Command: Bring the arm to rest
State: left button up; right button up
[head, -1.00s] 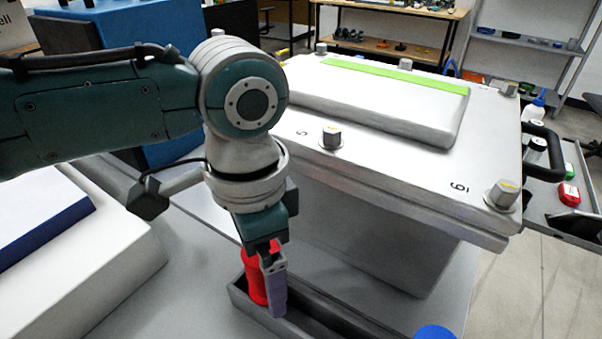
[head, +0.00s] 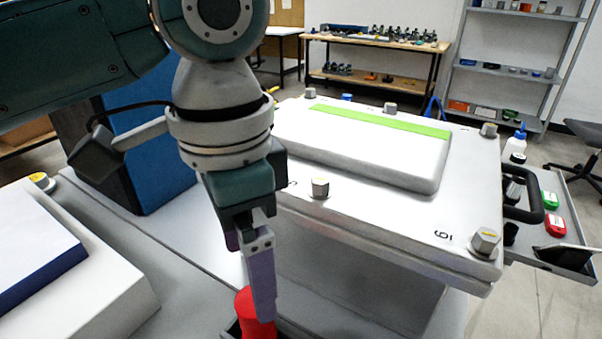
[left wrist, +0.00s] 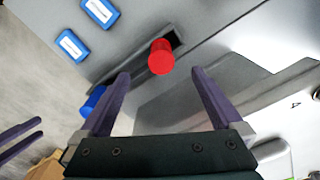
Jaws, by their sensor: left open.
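My left gripper (head: 262,312) points down above the red cylindrical object (head: 248,318), its near finger overlapping it in the head view. In the left wrist view the gripper (left wrist: 160,73) is open, with nothing between its fingers. The red object (left wrist: 161,60) is ahead of the fingertips, apart from both, at a dark slot in a grey tray (left wrist: 128,72). Two purple fingers (left wrist: 38,128) at the left edge of the left wrist view appear to be my right gripper; their opening is unclear.
A large white analyser housing (head: 400,230) with knobs and a green strip stands right of my arm. A white block with a blue side (head: 75,270) lies at left. Blue labelled boxes (left wrist: 72,45) show in the wrist view. A shelf (head: 520,70) stands behind.

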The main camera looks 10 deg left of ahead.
pick_arm(q)
jog(key=s+d+n+t+h+p, duration=0.2)
jog(key=s+d+h+p, duration=0.25)
jog(key=s, duration=0.35)
jog(key=s+a+r+n+t+y+p, duration=0.1)
jog(key=s+a+r+n+y+p, duration=0.2)
jog(key=a, duration=0.4)
jog(key=s+a+r+n+t+y+p, duration=0.1)
jog(key=s+a+r+n+p, duration=0.15)
jog(key=s+a, duration=0.3)
notch_tip(320, 180, up, 36)
jog(key=p, duration=3.5)
jog(key=shift+w+n, duration=0.15)
jog(key=shift+n, duration=0.2)
jog(key=shift+a, duration=0.1)
